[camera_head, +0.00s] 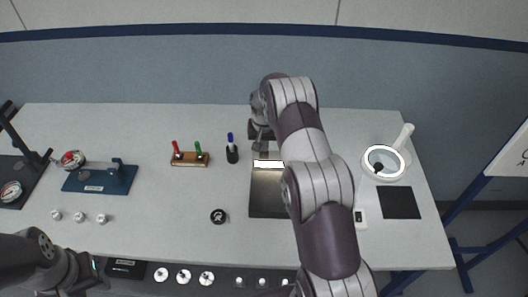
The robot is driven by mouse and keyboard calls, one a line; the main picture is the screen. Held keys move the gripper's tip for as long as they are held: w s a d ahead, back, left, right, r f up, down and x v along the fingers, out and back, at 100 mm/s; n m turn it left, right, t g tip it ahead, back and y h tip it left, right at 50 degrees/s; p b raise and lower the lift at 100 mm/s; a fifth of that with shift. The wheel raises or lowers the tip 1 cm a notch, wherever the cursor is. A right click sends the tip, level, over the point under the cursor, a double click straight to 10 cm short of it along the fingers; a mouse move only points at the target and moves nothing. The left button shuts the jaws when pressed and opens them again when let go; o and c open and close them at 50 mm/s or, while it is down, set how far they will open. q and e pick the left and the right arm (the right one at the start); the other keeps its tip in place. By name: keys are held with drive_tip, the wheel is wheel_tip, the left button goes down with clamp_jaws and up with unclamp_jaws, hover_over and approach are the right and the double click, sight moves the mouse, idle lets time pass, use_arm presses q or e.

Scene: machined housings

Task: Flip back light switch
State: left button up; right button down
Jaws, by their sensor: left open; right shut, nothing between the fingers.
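A small white block with a dark mark (360,219) sits on the table just right of my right arm; it may be the light switch, but it is too small and partly covered to be sure. My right gripper (261,143) is shut and empty, reaching down at the far edge of a dark, shiny panel (263,200) with a bright white strip (268,163). I cannot tell whether it touches the panel. My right arm hides the panel's right side. My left gripper (94,274) is open at the lower left, by the table's front edge, away from these things.
A round ring-light magnifier (384,161) and a black mat (401,203) are at right. A black pen cup (232,155), a wooden block with screwdrivers (190,159), a black disc (218,216) and a blue fixture (101,180) stand left. Small round parts line the front.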

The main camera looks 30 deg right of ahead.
wheel_tip(320, 180, up, 7)
drive_tip(key=p, duration=0.4)
drive_tip(key=shift+f, duration=0.15)
drive_tip(key=shift+w, duration=0.1)
